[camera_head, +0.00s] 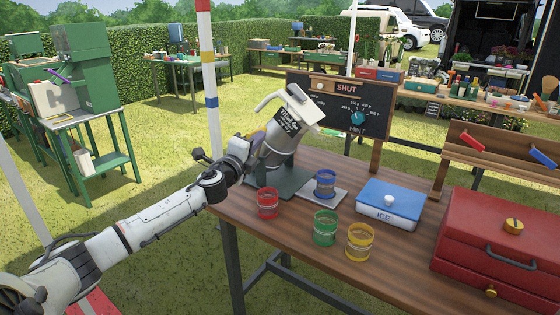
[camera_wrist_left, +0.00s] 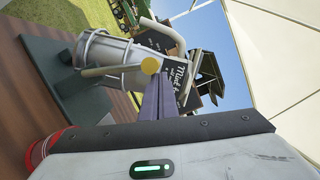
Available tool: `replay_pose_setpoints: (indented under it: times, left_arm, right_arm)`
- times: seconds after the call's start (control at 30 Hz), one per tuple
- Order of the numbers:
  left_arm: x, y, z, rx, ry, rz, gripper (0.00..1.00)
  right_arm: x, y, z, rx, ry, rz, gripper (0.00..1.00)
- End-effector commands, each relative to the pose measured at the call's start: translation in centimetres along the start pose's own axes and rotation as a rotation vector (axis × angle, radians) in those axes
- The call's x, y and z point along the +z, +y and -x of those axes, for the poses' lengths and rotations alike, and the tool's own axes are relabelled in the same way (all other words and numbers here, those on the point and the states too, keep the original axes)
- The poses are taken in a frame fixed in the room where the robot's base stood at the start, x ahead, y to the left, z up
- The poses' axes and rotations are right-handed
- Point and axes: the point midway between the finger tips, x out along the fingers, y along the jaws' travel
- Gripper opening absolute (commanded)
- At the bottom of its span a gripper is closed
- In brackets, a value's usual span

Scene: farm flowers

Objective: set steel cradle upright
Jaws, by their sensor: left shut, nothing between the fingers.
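The steel cradle (camera_head: 272,152) holds a steel jug with a pale handle and a black "Mint" label, and leans to the right on a dark green base (camera_head: 291,187). It also shows in the left wrist view (camera_wrist_left: 104,55), where the picture is turned sideways. A steel lever with a yellow round knob (camera_wrist_left: 150,65) runs across its near side. My left gripper (camera_head: 252,137) is shut and empty beside the cradle. In the wrist view its fingers (camera_wrist_left: 152,92) end close to the knob; I cannot tell whether they touch it. My right gripper is not in view.
Red (camera_head: 267,203), green (camera_head: 325,228), yellow (camera_head: 360,240) and blue (camera_head: 325,184) tins stand near the cradle. A blue-lidded ICE box (camera_head: 390,203) and red chest (camera_head: 500,240) are to the right. A black dial board (camera_head: 340,108) stands behind.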

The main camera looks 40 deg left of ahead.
Motion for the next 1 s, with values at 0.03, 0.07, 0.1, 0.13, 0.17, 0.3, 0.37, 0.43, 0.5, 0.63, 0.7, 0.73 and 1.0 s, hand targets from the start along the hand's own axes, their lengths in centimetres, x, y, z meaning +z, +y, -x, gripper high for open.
replay_pose_setpoints:
  times: [0.03,0.07,0.1,0.13,0.17,0.3,0.37,0.43,0.5,0.63,0.7,0.73,1.0]
  left_arm:
    - [0.9,-0.1,-0.2,0.000,-0.009,-0.002,0.00]
    - [1.2,-0.1,-0.3,0.001,-0.011,-0.003,0.00]
    - [1.7,-0.1,-0.4,0.002,-0.014,-0.003,0.00]
    - [1.9,-0.1,-0.4,0.002,-0.015,-0.003,0.00]
    - [2.2,-0.1,-0.5,0.002,-0.015,-0.003,0.00]
    - [3.5,-0.1,-0.8,0.003,-0.019,-0.002,0.00]
    - [3.9,-0.1,-0.9,0.003,-0.019,-0.002,0.00]
    - [4.4,-0.1,-1.0,0.003,-0.020,-0.003,0.00]
    - [4.9,-0.1,-1.1,0.003,-0.019,-0.004,0.00]
    - [5.9,0.0,-1.4,0.003,-0.019,-0.003,0.00]
    - [6.3,0.1,-1.5,0.003,-0.019,-0.002,0.00]
    - [6.5,0.2,-1.5,0.003,-0.019,-0.002,0.00]
    - [8.3,0.7,-1.9,0.004,-0.018,-0.004,0.00]
  right_arm:
    - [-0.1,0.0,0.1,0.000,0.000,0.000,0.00]
    - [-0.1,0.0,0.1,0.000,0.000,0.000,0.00]
    - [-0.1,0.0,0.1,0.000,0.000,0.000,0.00]
    - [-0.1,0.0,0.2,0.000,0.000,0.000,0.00]
    - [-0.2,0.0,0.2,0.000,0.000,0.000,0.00]
    - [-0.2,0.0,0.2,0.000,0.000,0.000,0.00]
    - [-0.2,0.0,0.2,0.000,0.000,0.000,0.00]
    - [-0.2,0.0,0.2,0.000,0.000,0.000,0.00]
    - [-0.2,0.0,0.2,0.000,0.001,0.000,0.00]
    - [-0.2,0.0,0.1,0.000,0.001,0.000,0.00]
    - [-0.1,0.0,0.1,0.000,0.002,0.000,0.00]
    - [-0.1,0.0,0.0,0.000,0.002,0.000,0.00]
    - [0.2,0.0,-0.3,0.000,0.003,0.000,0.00]
